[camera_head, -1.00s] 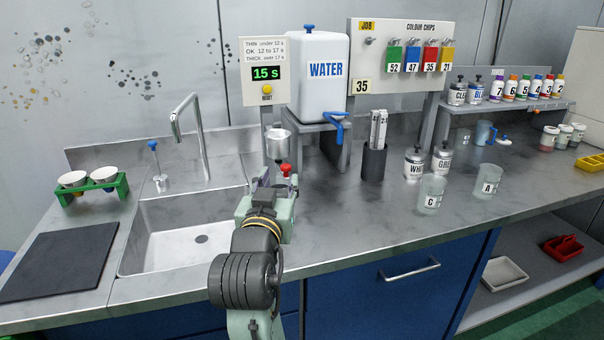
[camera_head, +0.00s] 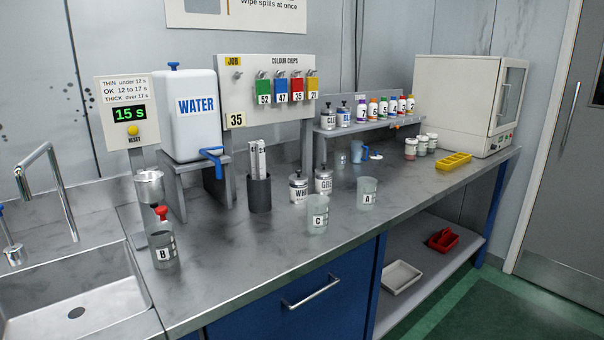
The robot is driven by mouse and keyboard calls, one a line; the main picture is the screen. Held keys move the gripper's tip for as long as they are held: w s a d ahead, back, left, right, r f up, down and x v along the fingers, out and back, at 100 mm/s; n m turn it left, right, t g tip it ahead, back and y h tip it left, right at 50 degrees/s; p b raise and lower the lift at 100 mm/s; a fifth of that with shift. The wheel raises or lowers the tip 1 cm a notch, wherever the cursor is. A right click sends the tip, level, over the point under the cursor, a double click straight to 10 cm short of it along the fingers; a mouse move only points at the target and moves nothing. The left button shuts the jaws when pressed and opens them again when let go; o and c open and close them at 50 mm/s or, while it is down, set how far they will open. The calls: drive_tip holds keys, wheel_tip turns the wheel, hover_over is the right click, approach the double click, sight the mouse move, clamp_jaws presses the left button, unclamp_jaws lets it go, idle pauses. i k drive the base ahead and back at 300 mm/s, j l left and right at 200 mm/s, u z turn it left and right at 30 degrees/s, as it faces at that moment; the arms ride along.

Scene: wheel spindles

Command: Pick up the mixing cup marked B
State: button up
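The mixing cup marked B (camera_head: 163,252) stands upright on the steel counter, just right of the sink. It is a clear cup with a dark label plate and a white B. The mixing cups marked C (camera_head: 318,216) and A (camera_head: 366,193) stand further right on the counter. My gripper is not in view.
The sink (camera_head: 70,290) is at the left. A water tank (camera_head: 187,115) on a stand, a dark holder (camera_head: 259,195) with sticks, and the WH and GRE jars (camera_head: 299,188) are behind. The counter front between cups B and C is clear.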

sight(160, 239)
drive_tip(key=j+z, duration=0.3)
drive_tip(key=k+j+z, duration=0.15)
drive_tip(key=j+z, duration=0.15)
drive_tip(key=k+j+z, duration=0.1)
drive_tip(key=j+z, duration=0.15)
drive_tip(key=j, duration=0.3)
drive_tip(key=i+j, duration=0.15)
drive_tip(key=j, duration=0.2)
